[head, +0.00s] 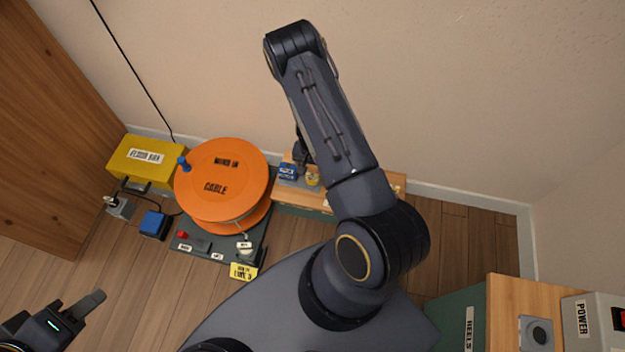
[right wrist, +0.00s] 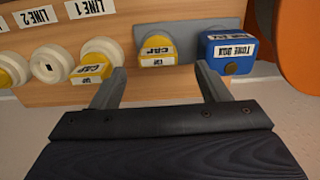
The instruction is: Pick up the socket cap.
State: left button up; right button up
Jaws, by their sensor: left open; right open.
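In the right wrist view, which shows the scene upside down, a yellow and white cap (right wrist: 158,48) labelled CAP sits on a grey plate, by the gap between my right fingers. A second yellow cap (right wrist: 94,70) labelled CAP is on a white round socket just left of my left-hand finger. My right gripper (right wrist: 158,76) is open and empty, its fingertips close to the caps. In the head view, a yellow cap (head: 312,179) shows beside the blue tone box, and my right arm hides most of that gripper. My left gripper (head: 78,302) is open and empty at the lower left.
The blue tone box (right wrist: 228,52) stands close beside my right-hand finger. A bare white socket (right wrist: 50,65) and another yellow cap (right wrist: 10,70) lie further left. A large orange cable reel (head: 222,180) stands beside the wooden socket bench (head: 393,184), against the wall (head: 430,90).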

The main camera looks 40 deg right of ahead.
aim_at(312, 174)
notch_tip(312, 174, down, 5)
jog(key=shift+s+f+b, duration=0.1)
jog(key=shift+s+b, duration=0.05)
jog(key=shift+b, duration=1.05)
jog(key=c, duration=1.2)
